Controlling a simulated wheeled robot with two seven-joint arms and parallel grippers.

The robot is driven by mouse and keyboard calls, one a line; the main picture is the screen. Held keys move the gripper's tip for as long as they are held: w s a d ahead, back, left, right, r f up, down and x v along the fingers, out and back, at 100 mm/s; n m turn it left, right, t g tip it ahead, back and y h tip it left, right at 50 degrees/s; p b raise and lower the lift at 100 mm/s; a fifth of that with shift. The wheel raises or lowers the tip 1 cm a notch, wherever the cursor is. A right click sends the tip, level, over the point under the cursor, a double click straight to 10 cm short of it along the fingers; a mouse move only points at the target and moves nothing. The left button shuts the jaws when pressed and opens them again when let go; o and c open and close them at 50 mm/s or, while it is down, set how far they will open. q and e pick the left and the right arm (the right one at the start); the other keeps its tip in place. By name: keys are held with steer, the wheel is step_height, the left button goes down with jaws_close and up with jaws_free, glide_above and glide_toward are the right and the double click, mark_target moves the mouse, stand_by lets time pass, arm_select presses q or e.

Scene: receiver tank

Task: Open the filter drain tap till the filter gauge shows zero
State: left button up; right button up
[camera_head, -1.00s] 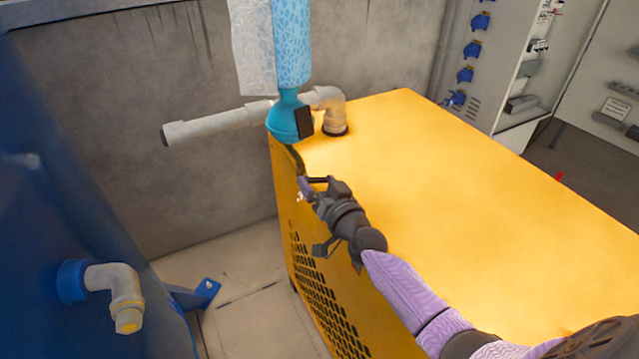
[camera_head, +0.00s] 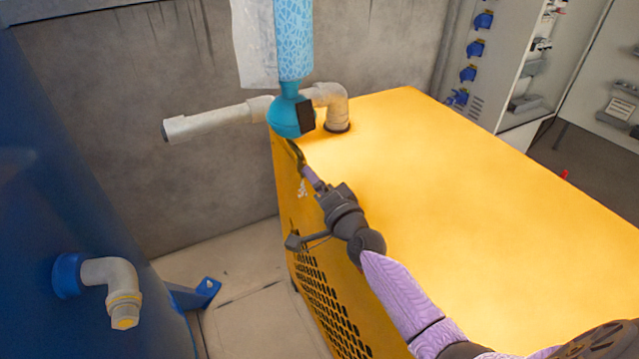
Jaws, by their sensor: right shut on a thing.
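My right gripper (camera_head: 313,178) is shut at the upper left edge of the yellow cabinet. Its lilac fingertips meet at the lower end of a thin dark line (camera_head: 294,151), on what looks like the filter drain tap, too small and covered to make out. The line hangs under the rounded teal bottom (camera_head: 287,117) of a light-blue patterned cylinder (camera_head: 293,40), which looks like the filter. A black box (camera_head: 307,115) sits on the teal part. No gauge face or reading can be made out. My left gripper is not in view.
The yellow cabinet (camera_head: 450,180) fills the middle and right, under my right arm. A grey pipe (camera_head: 215,122) runs behind the teal part. A blue tank (camera_head: 60,190) with a grey elbow outlet (camera_head: 115,280) stands at left. Bare floor (camera_head: 240,270) lies between.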

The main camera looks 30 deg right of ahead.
steer(key=shift+m, duration=0.4)
steer(key=o, duration=1)
steer(key=s+p, duration=0.1)
steer(key=s, duration=0.9)
steer(key=shift+a+r, duration=0.1)
